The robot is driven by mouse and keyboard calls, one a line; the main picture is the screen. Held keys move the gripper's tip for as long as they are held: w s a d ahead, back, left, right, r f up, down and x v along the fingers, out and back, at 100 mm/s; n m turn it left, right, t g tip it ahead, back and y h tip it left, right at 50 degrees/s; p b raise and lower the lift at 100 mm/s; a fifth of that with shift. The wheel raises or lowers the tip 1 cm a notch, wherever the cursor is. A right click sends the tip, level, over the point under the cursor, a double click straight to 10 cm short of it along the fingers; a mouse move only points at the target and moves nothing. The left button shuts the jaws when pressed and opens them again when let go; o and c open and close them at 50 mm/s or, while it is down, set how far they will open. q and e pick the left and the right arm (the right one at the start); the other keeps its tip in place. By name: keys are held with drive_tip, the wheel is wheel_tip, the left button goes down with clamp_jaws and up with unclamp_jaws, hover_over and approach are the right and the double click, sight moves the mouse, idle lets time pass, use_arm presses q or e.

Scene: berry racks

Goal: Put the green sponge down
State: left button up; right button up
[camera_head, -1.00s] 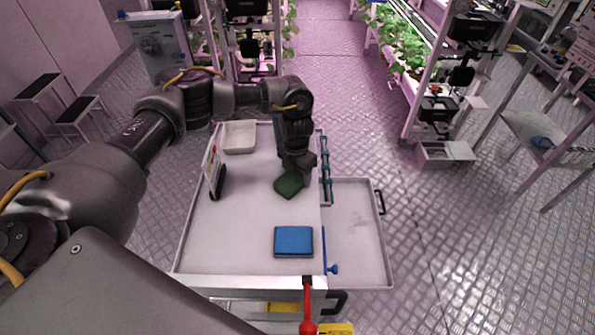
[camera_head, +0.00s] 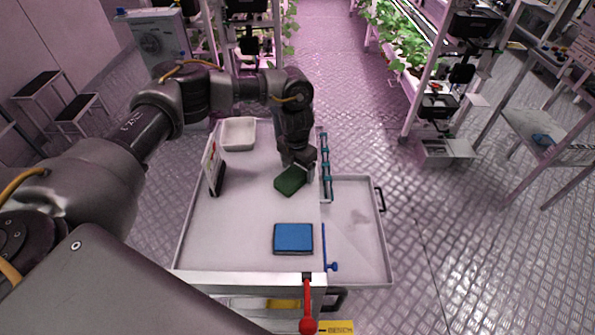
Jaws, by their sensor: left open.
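The green sponge (camera_head: 290,181) lies on the white top of the cart (camera_head: 240,225), a little right of its middle. It looks flat or slightly tilted; its far edge is partly hidden by the gripper. My left gripper (camera_head: 303,166) points down right at the sponge's far right side. Its jaws are open; whether a finger still touches the sponge I cannot tell. My right gripper is not in view.
A blue sponge-like block (camera_head: 293,238) lies nearer on the cart. A white tray (camera_head: 239,134) stands at the far left, and an upright sign (camera_head: 214,168) at the left. A blue-green rack (camera_head: 326,168) runs along the right edge. The front left of the top is clear.

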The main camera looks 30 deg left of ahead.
sight(297, 172)
use_arm(q)
wheel_tip(297, 172, up, 11)
drive_tip(key=b, duration=0.1)
drive_tip(key=shift+s, duration=0.15)
drive_tip(key=shift+f, duration=0.15)
idle(0.4)
